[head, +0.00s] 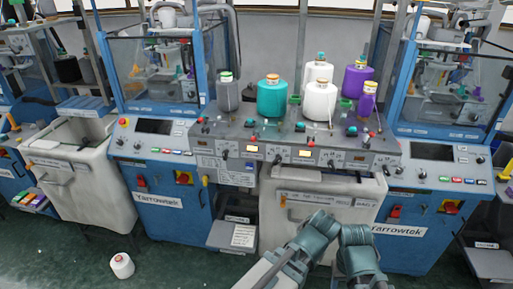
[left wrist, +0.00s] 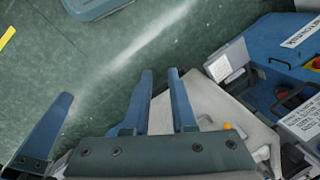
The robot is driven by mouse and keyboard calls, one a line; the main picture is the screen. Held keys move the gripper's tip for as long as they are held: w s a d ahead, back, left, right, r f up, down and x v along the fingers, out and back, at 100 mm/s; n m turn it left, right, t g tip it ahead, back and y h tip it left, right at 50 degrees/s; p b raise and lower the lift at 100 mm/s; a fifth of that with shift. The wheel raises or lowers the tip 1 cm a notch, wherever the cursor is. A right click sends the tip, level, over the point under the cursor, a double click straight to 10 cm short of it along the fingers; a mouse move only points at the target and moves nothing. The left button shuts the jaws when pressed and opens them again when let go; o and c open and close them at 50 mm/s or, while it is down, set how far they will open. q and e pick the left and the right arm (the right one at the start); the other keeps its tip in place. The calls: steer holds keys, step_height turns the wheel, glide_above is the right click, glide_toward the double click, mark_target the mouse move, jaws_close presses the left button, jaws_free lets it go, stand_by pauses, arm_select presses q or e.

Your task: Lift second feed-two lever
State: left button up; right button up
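The creel panel (head: 285,150) between two blue knitting machines carries small levers, knobs and two orange displays. Labels are too small to read, so I cannot tell which lever is the second feed-two lever. In the head view both my arms reach in at bottom centre, below the panel and apart from it, with no fingertips showing. In the left wrist view my left gripper (left wrist: 95,115) has its fingers spread, with nothing between them, above the floor.
Yarn cones stand on the panel's shelf, including a teal cone (head: 272,98) and a white cone (head: 319,102). A white bin (head: 370,205) stands below the panel. A white cone (head: 122,266) sits on the green floor at lower left. Open floor lies around it.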

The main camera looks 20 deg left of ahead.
arm_select(q)
steer(key=w+a+y+b, duration=0.1)
steer(key=w+a, duration=0.1)
steer(key=w+a+f+n+t+y+b, duration=0.1)
steer(key=w+a+y+b, duration=0.1)
steer(key=a, duration=0.1)
steer(key=w+a+f+t+y+b, duration=0.1)
steer(key=w+a, duration=0.1)
steer(key=shift+w+a+n+y+b, duration=0.3)
steer(key=shift+w+a+b, duration=0.05)
steer(key=shift+a+b, duration=0.05)
jaws_close()
steer(key=w+a+r+n+t+y+b, duration=0.2)
steer(key=w+a+r+t+y+b, duration=0.5)
steer(key=w+y+b, duration=0.25)
steer(key=w+d+r+m+t+y+b, duration=0.1)
steer(key=w+d+r+t+y+b, duration=0.2)
steer(key=r, duration=0.5)
steer(key=shift+y+b, duration=0.45)
